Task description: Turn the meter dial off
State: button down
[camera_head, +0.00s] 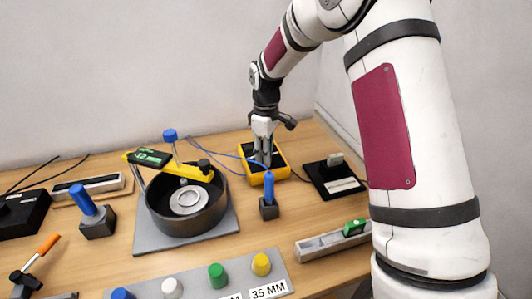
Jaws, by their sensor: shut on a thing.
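The meter (284,172) is a yellow-rimmed box with a dark face, lying on the wooden table right of the round black pot. My gripper (264,163) points down onto the meter's face from above. Its fingers are close together and shut on the meter dial, which they hide. The dial's pointer and markings cannot be seen from here. A blue cable runs from the left to a blue-handled probe (269,188) standing in a dark block just in front of the meter.
A black pot (160,215) with a yellow bar and digital gauge (149,157) stands left. A black pad with a small block (333,181) lies right of the meter. A level (331,242) and a grey strip with coloured knobs (217,276) lie in front.

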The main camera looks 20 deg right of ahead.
jog(key=c, duration=1.2)
grip_release()
jog(key=shift+c, duration=0.2)
jog(key=shift+r, duration=0.15)
notch_tip(320, 180, up, 12)
